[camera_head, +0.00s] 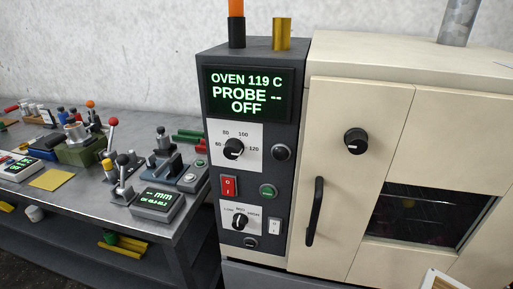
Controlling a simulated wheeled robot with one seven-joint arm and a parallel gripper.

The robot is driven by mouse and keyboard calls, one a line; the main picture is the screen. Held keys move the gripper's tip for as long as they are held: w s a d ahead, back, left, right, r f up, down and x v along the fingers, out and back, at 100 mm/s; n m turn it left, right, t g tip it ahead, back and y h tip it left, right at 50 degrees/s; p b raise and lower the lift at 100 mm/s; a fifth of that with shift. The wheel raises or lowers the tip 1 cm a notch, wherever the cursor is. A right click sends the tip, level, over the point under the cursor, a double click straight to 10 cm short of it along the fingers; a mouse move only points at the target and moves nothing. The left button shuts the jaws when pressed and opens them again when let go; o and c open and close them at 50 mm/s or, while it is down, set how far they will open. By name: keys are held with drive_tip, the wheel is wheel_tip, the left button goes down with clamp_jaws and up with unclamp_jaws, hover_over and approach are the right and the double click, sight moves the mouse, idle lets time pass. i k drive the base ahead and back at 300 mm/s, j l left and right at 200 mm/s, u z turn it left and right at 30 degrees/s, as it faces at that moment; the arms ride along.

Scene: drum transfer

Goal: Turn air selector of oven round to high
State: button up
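The oven has a cream body (360,60) and a dark control panel (210,190) on its left side. A small black selector knob (240,218) sits low on the panel, on a white plate with marks that seem to read LOW, MED and HIGH from left to right. A pale mark shows on this knob, but it is too small to tell which label it points at. The display (247,94) reads OVEN 119 C, PROBE --, OFF. My gripper is not in view, and nothing touches the selector.
A larger dial (234,149) marked 60 to 120 is above the selector. A red switch (229,187), a green button (267,191) and a white switch (274,226) are close by. A door handle (315,212) stands to the right. A cluttered metal bench (85,205) is at left.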

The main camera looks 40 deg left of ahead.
sight(240, 220)
drive_tip(key=u, duration=2)
